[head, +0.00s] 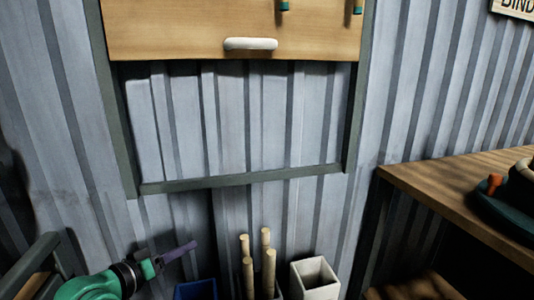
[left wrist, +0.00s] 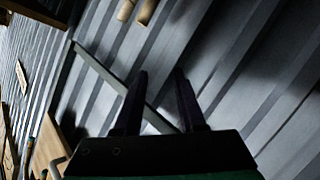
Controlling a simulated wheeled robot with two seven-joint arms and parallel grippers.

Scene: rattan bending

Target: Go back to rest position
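My left gripper (head: 178,252) shows at the lower left of the head view, at the end of my green arm, in front of the grey corrugated wall. In the left wrist view my left gripper (left wrist: 161,75) has its two dark fingers apart with nothing between them. It is left of several upright rattan poles (head: 265,245) and apart from them. My right gripper is in neither view.
A blue bin (head: 196,290) and a white bin (head: 316,280) stand at the bottom. A wooden panel with a white handle (head: 250,44) hangs in a dark frame (head: 240,180). A wooden bench (head: 450,185) is at the right.

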